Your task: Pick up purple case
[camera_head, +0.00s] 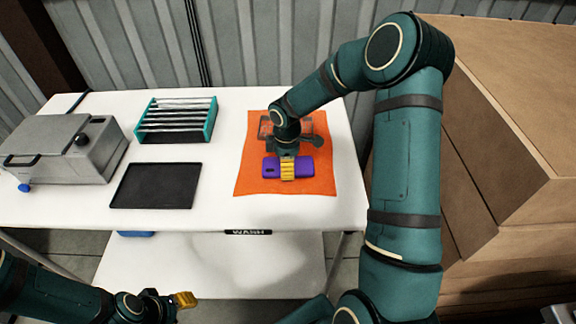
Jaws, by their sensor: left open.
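The purple case (304,168) lies on an orange cloth (250,178) on the white table. My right gripper (287,170) comes down on the case from behind, and its yellow fingertips cover the middle of it. The case shows on both sides of the fingers. I cannot tell whether they are closed on it or only around it. My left gripper (184,300) is open and empty at the lower left, in front of the table and well apart from the case.
A black tray (155,186) and a teal rack (175,120) with pale slats stand left of the cloth. A grey metal box (60,145) stands at the table's left end. Large tilted cartons (520,120) fill the right side. The table front between tray and cloth is clear.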

